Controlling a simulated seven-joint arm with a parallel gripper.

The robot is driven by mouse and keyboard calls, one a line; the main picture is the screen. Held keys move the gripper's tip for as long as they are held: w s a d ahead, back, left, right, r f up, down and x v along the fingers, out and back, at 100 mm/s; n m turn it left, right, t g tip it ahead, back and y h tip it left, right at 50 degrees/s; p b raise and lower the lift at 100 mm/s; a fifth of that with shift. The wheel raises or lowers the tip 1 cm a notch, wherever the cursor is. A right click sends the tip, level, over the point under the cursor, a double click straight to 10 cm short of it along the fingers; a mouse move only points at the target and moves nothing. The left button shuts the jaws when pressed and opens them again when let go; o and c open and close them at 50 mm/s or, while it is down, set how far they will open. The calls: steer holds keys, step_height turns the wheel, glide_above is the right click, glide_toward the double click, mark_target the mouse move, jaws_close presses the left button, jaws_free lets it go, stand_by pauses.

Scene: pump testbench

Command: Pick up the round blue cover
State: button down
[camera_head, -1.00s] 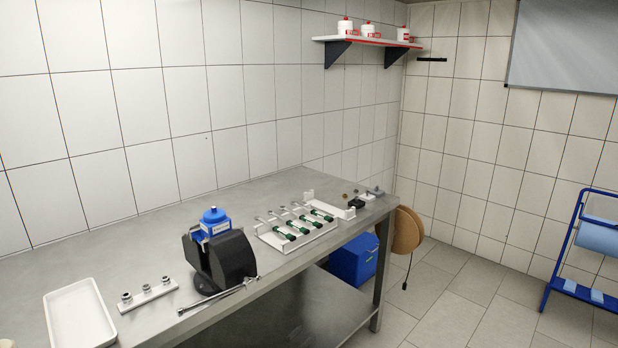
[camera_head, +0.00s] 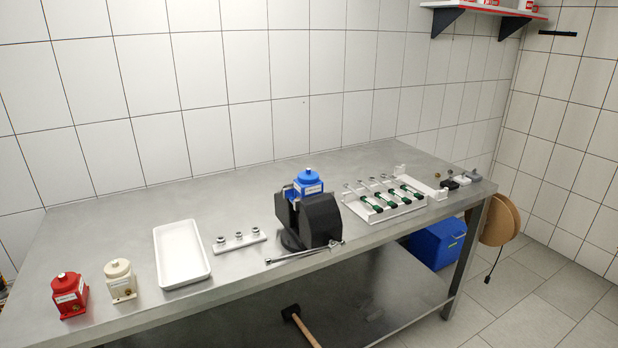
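The round blue cover (camera_head: 308,176) sits on top of a blue pump block (camera_head: 309,188). The block is held upright in a black vise-like stand (camera_head: 318,219) near the middle of the steel table. A small knob stands up from the cover. My gripper is not in view, and nothing is touching the cover. The cover's seat on the block is too small to make out in detail.
On the steel table (camera_head: 110,225) are red (camera_head: 68,295) and cream (camera_head: 120,281) pumps, a white tray (camera_head: 182,254), a socket holder (camera_head: 240,242), a wrench (camera_head: 300,254) and a rack of green-handled tools (camera_head: 385,203). A blue box (camera_head: 437,245) stands below right.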

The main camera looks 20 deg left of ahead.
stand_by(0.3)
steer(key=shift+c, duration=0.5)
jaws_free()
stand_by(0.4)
